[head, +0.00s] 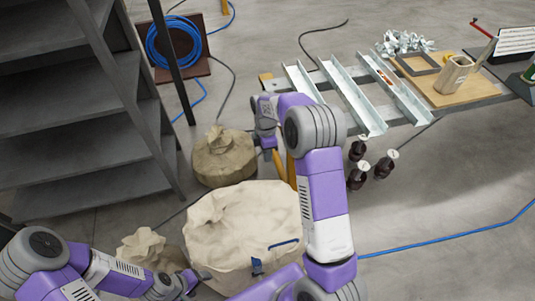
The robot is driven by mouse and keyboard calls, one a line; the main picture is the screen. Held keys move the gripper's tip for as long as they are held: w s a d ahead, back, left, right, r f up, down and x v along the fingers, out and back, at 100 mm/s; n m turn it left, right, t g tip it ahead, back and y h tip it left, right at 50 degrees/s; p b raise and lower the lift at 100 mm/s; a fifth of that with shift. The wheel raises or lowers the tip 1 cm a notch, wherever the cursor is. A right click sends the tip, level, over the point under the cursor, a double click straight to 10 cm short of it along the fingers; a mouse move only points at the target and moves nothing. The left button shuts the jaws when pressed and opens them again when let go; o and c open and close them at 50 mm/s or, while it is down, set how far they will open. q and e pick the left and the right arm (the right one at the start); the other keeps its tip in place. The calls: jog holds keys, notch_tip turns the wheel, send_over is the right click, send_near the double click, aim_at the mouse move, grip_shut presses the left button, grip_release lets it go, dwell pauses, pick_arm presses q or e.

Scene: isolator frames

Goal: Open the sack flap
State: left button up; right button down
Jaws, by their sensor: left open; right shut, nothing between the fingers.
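A large beige sack (245,225) stands on the floor at bottom centre. Its top is crumpled at the left, and I cannot tell a separate flap edge. Two small blue parts sit on its front and right side. A smaller brown sack (224,160) with a bunched top stands behind it. A third beige sack (142,248) is at the lower left, partly hidden by my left arm. My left gripper (199,277) is open at the large sack's lower left side; contact is unclear. My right gripper (270,146) is shut and empty, right of the brown sack and behind the large one.
A low bench with metal channels (345,95) and a wooden board (460,88) stands at the upper right. Dark bottles (358,175) stand below it. A blue hose (450,236) crosses otherwise clear floor at right.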

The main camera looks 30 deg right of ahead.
dwell(0.9)
jog(key=c, duration=1.2)
grip_release()
jog(key=shift+o, duration=0.2)
notch_tip(320, 180, up, 8)
jog(key=w+p, duration=0.1)
jog(key=shift+d+f, duration=0.15)
jog(key=shift+f, duration=0.1)
